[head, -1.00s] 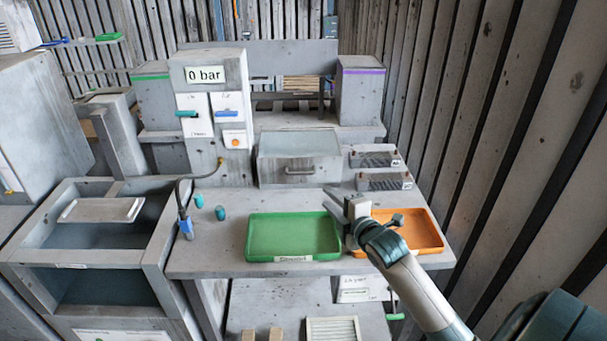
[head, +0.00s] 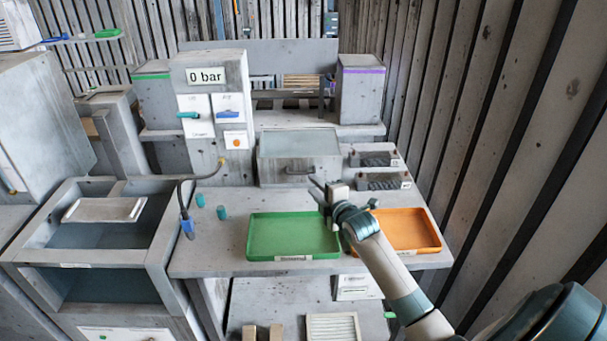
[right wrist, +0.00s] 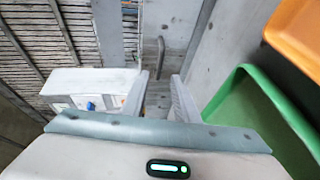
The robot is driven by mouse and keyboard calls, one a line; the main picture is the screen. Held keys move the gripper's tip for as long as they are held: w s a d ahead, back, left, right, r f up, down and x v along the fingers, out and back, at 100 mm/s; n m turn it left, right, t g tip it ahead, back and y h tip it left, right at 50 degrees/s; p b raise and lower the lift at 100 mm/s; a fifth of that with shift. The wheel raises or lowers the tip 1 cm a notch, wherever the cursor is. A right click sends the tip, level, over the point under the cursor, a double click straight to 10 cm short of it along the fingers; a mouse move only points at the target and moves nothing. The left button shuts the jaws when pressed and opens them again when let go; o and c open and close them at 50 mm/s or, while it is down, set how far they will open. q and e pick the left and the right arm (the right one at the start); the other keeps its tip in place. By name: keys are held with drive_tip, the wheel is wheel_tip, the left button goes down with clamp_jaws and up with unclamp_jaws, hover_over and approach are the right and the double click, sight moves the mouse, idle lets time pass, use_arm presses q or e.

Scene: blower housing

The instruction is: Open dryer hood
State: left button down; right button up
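The dryer hood (head: 299,150) is a grey box with a lighter top panel at the back middle of the bench, and it looks closed. Its bar handle (head: 300,171) is on the front face. My right gripper (head: 318,187) is in front of the hood, slightly right of and below the handle in the head view. In the right wrist view its two fingers (right wrist: 160,92) are spread apart with nothing between them. The handle (right wrist: 160,57) shows there beyond the fingertips, apart from them. My left gripper is out of view.
A green tray (head: 293,214) and an orange tray (head: 408,218) lie on the bench near my right arm. A grey column with a "0 bar" sign (head: 206,75) stands left of the hood. Two dark racks (head: 376,159) (head: 384,181) sit right of it.

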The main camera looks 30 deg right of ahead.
sight(300, 158)
drive_tip(key=shift+p+x, duration=0.75)
drive_tip(key=shift+x, duration=3.4)
drive_tip(key=shift+c, duration=0.4)
clamp_jaws()
